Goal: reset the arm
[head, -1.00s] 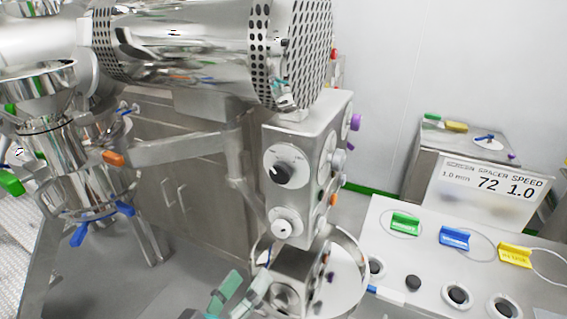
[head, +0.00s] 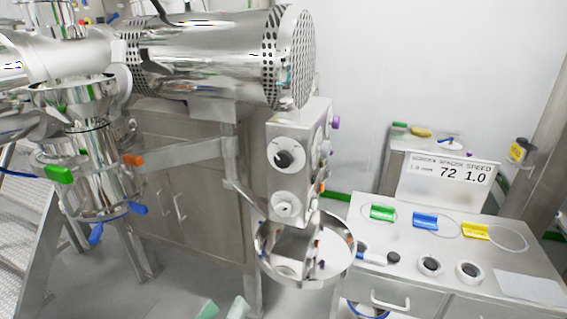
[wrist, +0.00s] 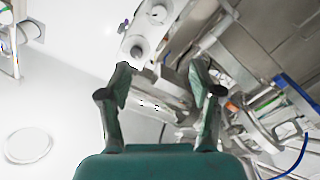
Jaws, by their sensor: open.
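The rest of my arm is out of the head view. Beyond the fingers in the wrist view is steel machinery, seen tilted.
A steel machine with a perforated drum (head: 205,60) and a knob box (head: 298,160) stands ahead, a round steel pan (head: 345,275) below it. At right is a bench (head: 410,250) with green, blue and yellow tags. Steel hoppers (head: 105,150) stand left.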

